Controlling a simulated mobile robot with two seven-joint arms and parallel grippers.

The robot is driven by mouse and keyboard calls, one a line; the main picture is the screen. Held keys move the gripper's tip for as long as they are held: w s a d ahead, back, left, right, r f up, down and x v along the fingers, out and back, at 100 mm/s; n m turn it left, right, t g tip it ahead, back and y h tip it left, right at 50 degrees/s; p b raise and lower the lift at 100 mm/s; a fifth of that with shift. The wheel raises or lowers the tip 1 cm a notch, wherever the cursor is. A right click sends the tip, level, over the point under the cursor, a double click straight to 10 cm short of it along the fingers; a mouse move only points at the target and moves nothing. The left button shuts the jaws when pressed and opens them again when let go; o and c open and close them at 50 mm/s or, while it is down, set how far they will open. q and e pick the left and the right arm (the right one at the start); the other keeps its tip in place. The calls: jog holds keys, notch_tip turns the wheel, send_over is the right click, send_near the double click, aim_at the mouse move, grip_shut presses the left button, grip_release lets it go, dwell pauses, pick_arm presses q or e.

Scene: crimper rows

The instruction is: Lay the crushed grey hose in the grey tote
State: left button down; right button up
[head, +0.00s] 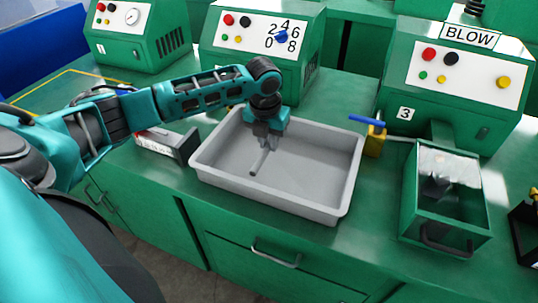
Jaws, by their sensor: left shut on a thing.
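The grey tote (310,190) stands open on the green bench in the middle of the head view. My left gripper (266,146) points down over the tote's left half. It is shut on a short grey hose (260,162), which hangs tilted below the fingers inside the outline of the tote. I cannot tell whether the hose's lower end touches the tote floor. The rest of the tote looks empty. My right gripper is not in view.
A small box (168,143) lies left of the tote. A yellow valve with a blue handle (375,138) is at its right. A green bin with a clear lid (440,205) stands farther right. Green machines (262,45) line the back.

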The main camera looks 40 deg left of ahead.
aim_at(269, 164)
pick_arm(q)
jog(key=shift+f, duration=2.45)
jog(key=shift+f, duration=0.1)
jog(key=c, duration=1.1)
grip_release()
jog(key=shift+o, duration=0.2)
jog(key=r, duration=0.4)
jog(key=s+r, duration=0.1)
jog(key=r, duration=0.3)
jog(key=r+p, duration=0.1)
jog(key=r, duration=0.3)
jog(key=shift+s+d, duration=0.2)
jog(key=shift+s, duration=0.15)
